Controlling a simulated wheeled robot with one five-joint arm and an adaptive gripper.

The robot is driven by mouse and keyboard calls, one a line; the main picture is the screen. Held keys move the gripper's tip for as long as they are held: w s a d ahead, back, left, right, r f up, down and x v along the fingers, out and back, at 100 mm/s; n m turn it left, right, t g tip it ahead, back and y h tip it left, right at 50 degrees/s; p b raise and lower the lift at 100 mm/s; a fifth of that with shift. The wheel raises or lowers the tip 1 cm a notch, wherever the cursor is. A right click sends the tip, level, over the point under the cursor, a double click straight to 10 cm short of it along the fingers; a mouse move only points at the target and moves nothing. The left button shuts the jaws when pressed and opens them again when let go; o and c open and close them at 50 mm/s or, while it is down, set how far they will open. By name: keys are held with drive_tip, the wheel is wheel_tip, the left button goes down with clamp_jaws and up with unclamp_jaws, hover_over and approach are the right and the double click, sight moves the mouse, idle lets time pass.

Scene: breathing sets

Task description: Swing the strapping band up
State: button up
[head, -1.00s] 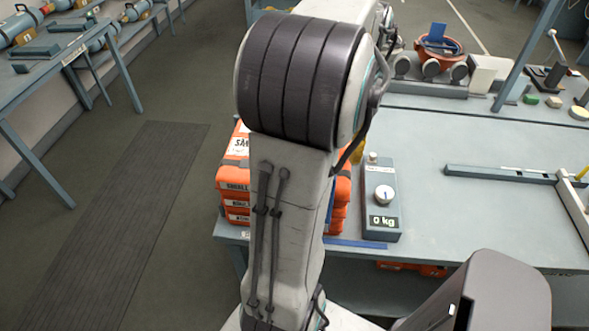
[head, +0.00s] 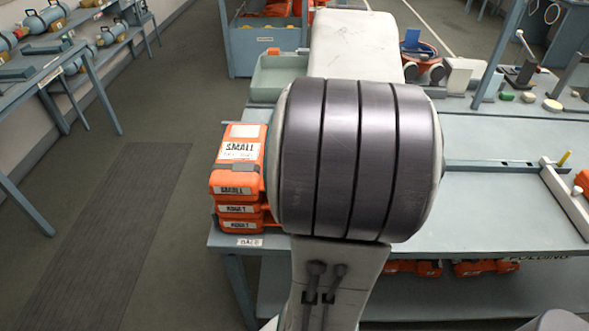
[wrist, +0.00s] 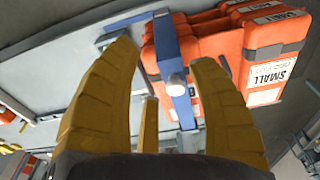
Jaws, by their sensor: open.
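In the wrist view a flat blue bar (wrist: 168,45) with a pale round knob (wrist: 174,84) runs beside the orange cases; it looks like the strapping band, but I cannot be sure. My gripper (wrist: 165,56) is open, with its yellow fingers on either side of the bar in the picture. I see no contact, and the distance between them cannot be told. The stacked orange cases (wrist: 220,50), one labelled SMALL, lie behind and right of the bar. In the head view my arm hides the gripper and the bar.
The orange stack (head: 237,165) stands at the left end of the grey-blue bench (head: 480,215). A green tray (head: 277,78) is behind it. A white-edged rail (head: 566,195) is at right. The bench between is mostly clear. Floor at left is open.

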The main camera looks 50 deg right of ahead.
drive_tip(key=w+a+f+n+b, duration=0.1)
drive_tip(key=w+a+n+b, duration=0.1)
drive_tip(key=w+a, duration=0.4)
drive_tip(key=shift+a+f+n+t+b, duration=0.15)
drive_tip(key=shift+a+n+t+b, duration=0.25)
drive_tip(key=shift+n, duration=0.4)
drive_tip(key=s+a+f, duration=0.2)
drive_tip(key=a+f, duration=0.2)
drive_tip(key=f, duration=0.3)
drive_tip(key=s+a+n+t+y, duration=0.1)
drive_tip(key=a+n, duration=0.5)
drive_tip(key=a, duration=0.6)
drive_tip(key=shift+s+a+f+t, duration=0.4)
drive_tip(key=shift+s+t, duration=0.3)
drive_tip(key=shift+s, duration=0.45)
drive_tip(key=shift+d, duration=0.1)
